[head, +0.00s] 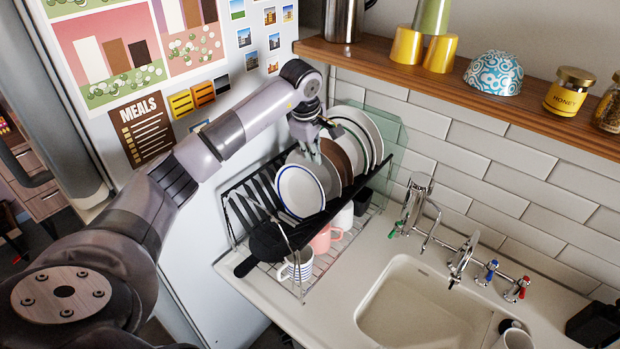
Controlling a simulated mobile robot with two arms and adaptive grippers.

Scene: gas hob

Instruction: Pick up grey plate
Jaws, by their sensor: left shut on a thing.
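The grey plate (327,175) stands on edge in the black dish rack (232,213), between a white plate with a blue rim (298,192) in front and a brown plate (338,158) behind. Most of its face is hidden by the front plate. My left gripper (314,152) reaches down from above and is shut on the upper edge of the grey plate. The fingertips are small and partly lost against the plates. My right gripper is out of view.
White plates (371,125) and a glass board stand behind in the rack. Mugs, including a pink one (322,240), sit on its lower level. A wooden shelf (430,75) overhangs at right; the sink (415,300) and taps (463,258) are at lower right. The fridge is behind my arm.

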